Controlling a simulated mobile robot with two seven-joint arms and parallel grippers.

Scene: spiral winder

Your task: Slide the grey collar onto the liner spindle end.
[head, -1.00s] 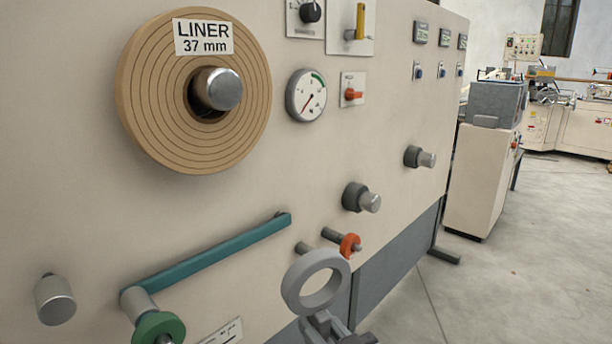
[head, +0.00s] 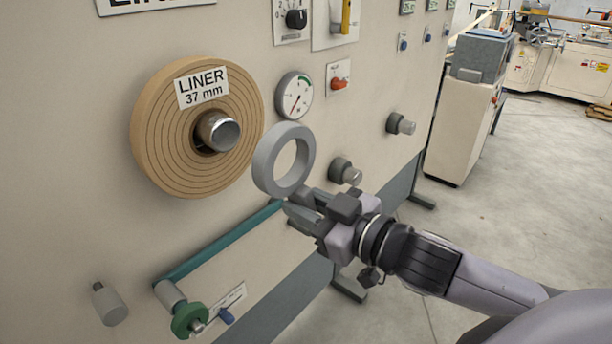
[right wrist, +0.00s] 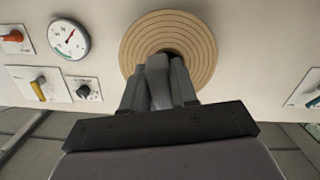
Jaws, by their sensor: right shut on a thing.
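The grey collar (head: 261,172) is a thick ring held upright by its lower edge in my right gripper (head: 296,206), which is shut on it. The liner spindle end (head: 221,132) is a metal stub sticking out of the centre of the tan liner roll (head: 147,133), labelled LINER 37 mm. In the head view the collar is right of and slightly below the spindle end, apart from it. In the right wrist view the collar (right wrist: 158,82) shows edge-on between the fingers, in front of the roll (right wrist: 205,45); the spindle end is hidden there. My left gripper is not in view.
A gauge (head: 294,96) and a red switch (head: 338,82) are on the panel to the right of the roll. Two pegs (head: 346,172) (head: 401,124) stick out further right. A teal bar (head: 220,242) and green knob (head: 188,320) are below.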

